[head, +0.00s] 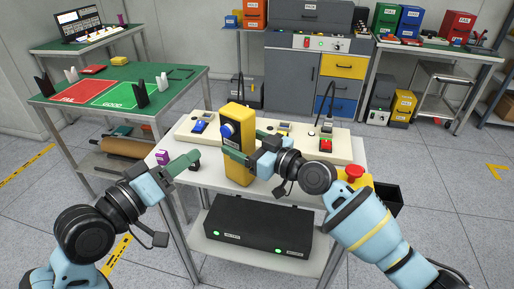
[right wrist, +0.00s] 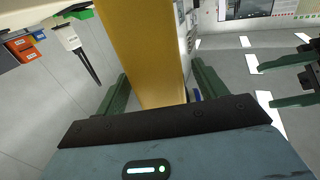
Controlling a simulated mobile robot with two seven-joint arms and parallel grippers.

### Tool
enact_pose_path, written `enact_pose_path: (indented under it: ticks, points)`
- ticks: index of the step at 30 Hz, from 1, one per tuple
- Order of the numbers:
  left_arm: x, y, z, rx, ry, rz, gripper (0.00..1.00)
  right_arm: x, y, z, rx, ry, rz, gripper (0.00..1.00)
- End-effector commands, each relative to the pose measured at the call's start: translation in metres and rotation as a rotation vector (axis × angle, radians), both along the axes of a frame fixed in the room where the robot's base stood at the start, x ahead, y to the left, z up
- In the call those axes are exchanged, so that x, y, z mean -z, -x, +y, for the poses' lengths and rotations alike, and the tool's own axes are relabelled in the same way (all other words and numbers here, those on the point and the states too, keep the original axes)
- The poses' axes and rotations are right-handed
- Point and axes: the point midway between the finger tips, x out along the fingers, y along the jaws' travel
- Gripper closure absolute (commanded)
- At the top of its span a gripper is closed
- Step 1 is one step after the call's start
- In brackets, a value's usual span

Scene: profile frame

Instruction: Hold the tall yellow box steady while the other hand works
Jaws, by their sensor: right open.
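The tall yellow box (head: 238,168) stands upright on the white table, with a blue round button (head: 226,131) on its left side. My right gripper (head: 238,144) is at the box, about mid-height. In the right wrist view the yellow box (right wrist: 145,50) rises between the two green fingers of this gripper (right wrist: 162,92), which are spread, with a gap visible on the left. My left gripper (head: 194,158) is left of the box, apart from it and above the table. It also shows in the right wrist view (right wrist: 270,86), with its fingers apart and nothing seen between them.
A purple block (head: 162,157) lies near the left table edge. Pale panels with a blue switch (head: 199,127) and a red switch (head: 325,146) lie behind the box. A red button (head: 354,172) is at the right. A black unit (head: 258,226) sits on the shelf below.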

Motion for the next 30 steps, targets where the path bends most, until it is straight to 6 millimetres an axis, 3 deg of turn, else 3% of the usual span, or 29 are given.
enact_pose_path:
  ticks: [6,16,30]
  points:
    - [0.0,0.0,0.0,0.0,0.0,0.0,0.64,-0.0004,-0.0108,0.0126,0.0,-0.001,0.0,0.29]
    - [0.0,0.0,0.0,0.0,0.0,0.0,0.64,-0.0001,-0.0125,0.0142,0.001,0.0,0.0,0.29]
    - [0.0,0.0,0.0,0.0,0.0,0.0,0.64,0.0001,-0.0123,0.0139,0.001,0.0,0.0,0.88]
